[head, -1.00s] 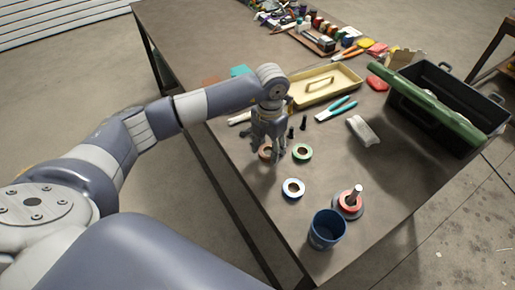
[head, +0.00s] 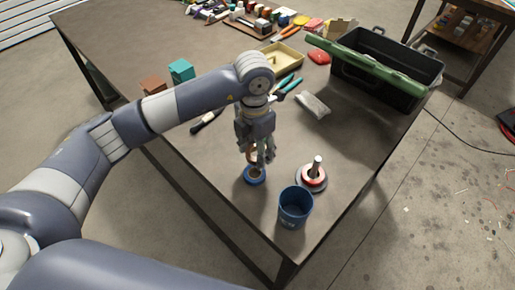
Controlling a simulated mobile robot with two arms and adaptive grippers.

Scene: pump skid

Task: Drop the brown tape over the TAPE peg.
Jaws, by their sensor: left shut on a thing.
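My left gripper (head: 258,160) points down over the near part of the table and is shut on the brown tape (head: 251,156). The fingers hide much of that ring. The blue tape (head: 255,176) lies on the table just below the gripper in the picture. A pale upright peg (head: 317,163) stands on a round base to the right, with a red tape (head: 314,175) around its foot. No TAPE label is readable on it. The held ring is apart from the peg, to its left. My right gripper is not in view.
A blue cup (head: 295,208) stands in front of the peg near the table's edge. A white bundle (head: 313,105), a yellow tray (head: 283,55) and a black toolbox with a green lid (head: 385,65) lie farther back. The table between the peg and the white bundle is clear.

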